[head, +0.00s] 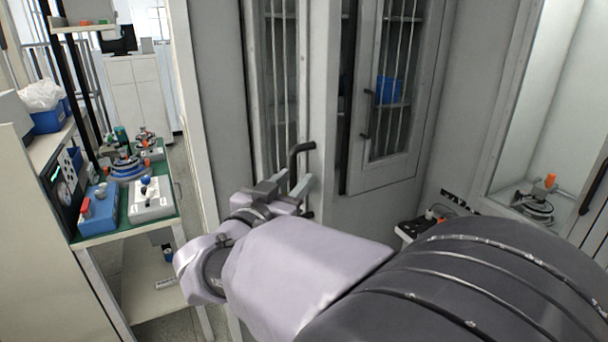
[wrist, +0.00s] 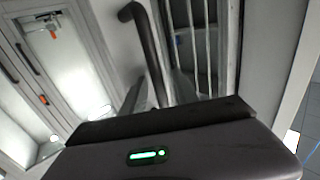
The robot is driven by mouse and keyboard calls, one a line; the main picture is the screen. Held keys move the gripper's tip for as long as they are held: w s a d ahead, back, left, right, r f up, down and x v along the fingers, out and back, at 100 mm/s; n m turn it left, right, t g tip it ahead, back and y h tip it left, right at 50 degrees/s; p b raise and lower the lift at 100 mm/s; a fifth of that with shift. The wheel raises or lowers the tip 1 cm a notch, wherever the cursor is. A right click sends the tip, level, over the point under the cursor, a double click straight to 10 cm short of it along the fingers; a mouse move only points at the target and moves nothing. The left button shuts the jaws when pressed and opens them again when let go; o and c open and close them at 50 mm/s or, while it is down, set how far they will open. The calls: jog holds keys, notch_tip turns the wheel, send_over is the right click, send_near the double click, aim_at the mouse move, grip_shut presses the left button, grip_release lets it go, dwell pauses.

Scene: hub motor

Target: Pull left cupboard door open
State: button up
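The left cupboard door (head: 254,95) has a barred glass panel and a dark, bent bar handle (head: 294,160). This door appears to stand slightly ajar, with a dark gap beside its right edge. My gripper (head: 286,188) is at the lower part of the handle. In the wrist view the handle (wrist: 147,50) runs down between the two fingers of my gripper (wrist: 158,90), which look closed around it. The finger contact itself is partly hidden by the gripper body. The right cupboard door (head: 436,100) has its own small dark handle (head: 366,128).
A blue bin (head: 388,90) shows behind the right door's glass. A workbench (head: 112,236) with several devices stands at the left. A glazed cabinet (head: 560,130) is at the right. A narrow strip of floor is free between bench and cupboard.

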jog(key=p+v, duration=0.2)
jog(key=v, duration=1.5)
jog(key=shift+s+p, duration=0.15)
jog(key=shift+p, duration=0.15)
jog(key=shift+a, duration=0.1)
jog(key=w+d+r+m+g+y, duration=0.1)
jog(key=w+d+r+y, duration=0.2)
jog(key=w+d+y, duration=0.4)
jog(key=s+d+f+g, duration=0.5)
jog(key=s+d+f, duration=0.1)
jog(key=s, duration=0.4)
jog(key=s+d+f+g, duration=0.5)
jog(key=s+d+f, duration=0.2)
jog(key=s+d, duration=0.2)
jog(key=shift+s+y, duration=0.4)
jog(key=shift+s, duration=0.15)
jog(key=shift+f+n, duration=0.1)
jog(key=shift+n, duration=0.2)
